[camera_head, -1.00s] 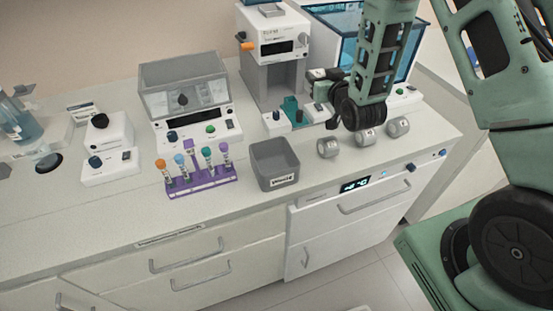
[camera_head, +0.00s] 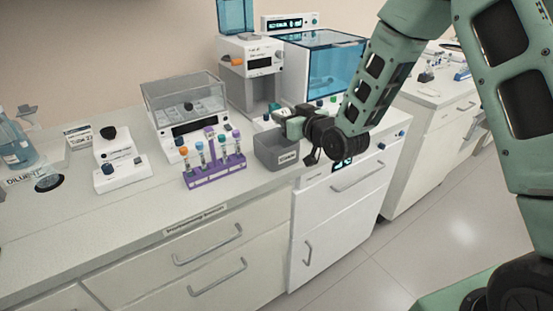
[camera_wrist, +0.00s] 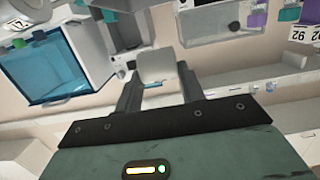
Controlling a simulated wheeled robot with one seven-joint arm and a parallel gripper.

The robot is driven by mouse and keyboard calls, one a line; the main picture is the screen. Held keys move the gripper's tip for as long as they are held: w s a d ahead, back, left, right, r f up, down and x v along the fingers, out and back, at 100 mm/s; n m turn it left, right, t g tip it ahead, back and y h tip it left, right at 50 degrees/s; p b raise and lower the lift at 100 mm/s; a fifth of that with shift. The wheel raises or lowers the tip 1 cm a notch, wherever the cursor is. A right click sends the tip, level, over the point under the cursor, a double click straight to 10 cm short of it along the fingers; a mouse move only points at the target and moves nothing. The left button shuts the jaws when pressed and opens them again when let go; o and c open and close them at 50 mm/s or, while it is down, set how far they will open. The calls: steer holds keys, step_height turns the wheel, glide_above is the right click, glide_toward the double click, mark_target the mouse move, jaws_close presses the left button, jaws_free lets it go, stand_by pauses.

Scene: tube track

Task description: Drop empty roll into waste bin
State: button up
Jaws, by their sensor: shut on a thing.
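My gripper (camera_head: 282,119) is above the back right of the grey waste bin (camera_head: 272,158) in the head view. The bin is an open box with a label on its front, on the counter near its front edge. In the head view the roll is too small and covered to make out clearly. The bin's inside is partly hidden by my gripper and wrist.
A purple rack (camera_head: 215,175) with several colour-capped tubes stands just left of the bin. Behind are a clear-lidded device (camera_head: 185,105), a white machine (camera_head: 250,65) and a blue-glazed cabinet (camera_head: 322,65). My arm covers the counter right of the bin.

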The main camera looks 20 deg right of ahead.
steer(key=shift+f+b, duration=1.6)
steer(key=shift+f, duration=1.25)
steer(key=o, duration=1)
steer(key=p+v, duration=1.4)
steer(key=v, duration=0.3)
steer(key=shift+s+d+r, duration=0.1)
steer(key=shift+s+d, duration=0.05)
